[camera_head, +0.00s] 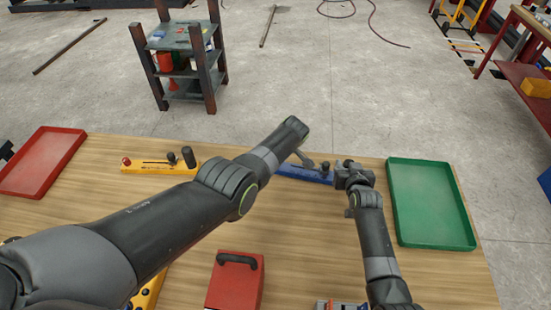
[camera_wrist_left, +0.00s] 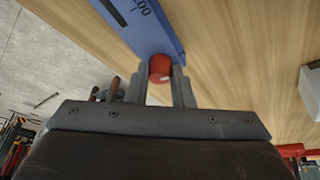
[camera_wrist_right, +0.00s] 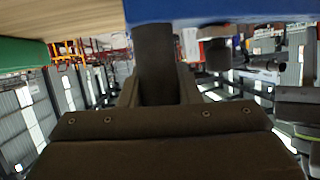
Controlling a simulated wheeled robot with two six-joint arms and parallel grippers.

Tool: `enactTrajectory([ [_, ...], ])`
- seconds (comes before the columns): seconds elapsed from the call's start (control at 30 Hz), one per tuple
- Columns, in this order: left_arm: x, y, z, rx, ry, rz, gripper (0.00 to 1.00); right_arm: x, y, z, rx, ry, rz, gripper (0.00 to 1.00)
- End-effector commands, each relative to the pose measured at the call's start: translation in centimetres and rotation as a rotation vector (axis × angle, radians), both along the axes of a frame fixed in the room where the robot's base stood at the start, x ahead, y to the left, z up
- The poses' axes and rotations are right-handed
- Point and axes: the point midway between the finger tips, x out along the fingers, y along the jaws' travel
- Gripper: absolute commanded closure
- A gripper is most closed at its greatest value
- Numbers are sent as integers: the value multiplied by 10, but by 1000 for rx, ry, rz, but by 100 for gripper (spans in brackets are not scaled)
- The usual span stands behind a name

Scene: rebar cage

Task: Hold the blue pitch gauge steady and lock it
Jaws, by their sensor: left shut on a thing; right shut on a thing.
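The blue pitch gauge (camera_head: 305,174) lies near the far edge of the wooden table, partly hidden by my left arm in the head view. In the left wrist view its blue body (camera_wrist_left: 150,28) has dark markings, and my left gripper (camera_wrist_left: 164,78) is shut on the red knob (camera_wrist_left: 160,66) at its end. My right gripper (camera_head: 350,173) is at the gauge's right end. In the right wrist view its fingers are shut on a dark upright post (camera_wrist_right: 153,50) beside the blue body (camera_wrist_right: 190,10). A small dark knob (camera_head: 325,168) shows on top.
A yellow gauge (camera_head: 140,168) lies left on the table (camera_head: 330,225). A red tray (camera_head: 42,163) is at far left, a green tray (camera_head: 430,205) at right. A red box with a black handle (camera_head: 235,283) stands in front. A dark shelf (camera_head: 183,60) stands on the floor behind.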

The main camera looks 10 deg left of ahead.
Motion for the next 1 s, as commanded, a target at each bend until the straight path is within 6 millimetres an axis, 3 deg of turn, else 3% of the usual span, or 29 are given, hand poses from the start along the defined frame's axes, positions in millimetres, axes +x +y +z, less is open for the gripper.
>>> enactTrajectory([
  [0.33,0,2,0,2,0,4,100,-2,-1,-4,1,10,-1,100],
  [0.37,0,2,0,2,0,4,75,-2,-1,-4,1,10,-1,100],
  [0.5,0,1,0,2,0,3,57,-2,-1,-4,1,10,-1,100],
  [1.0,-1,-3,5,0,-1,-1,57,-2,0,-4,2,10,-1,100],
])
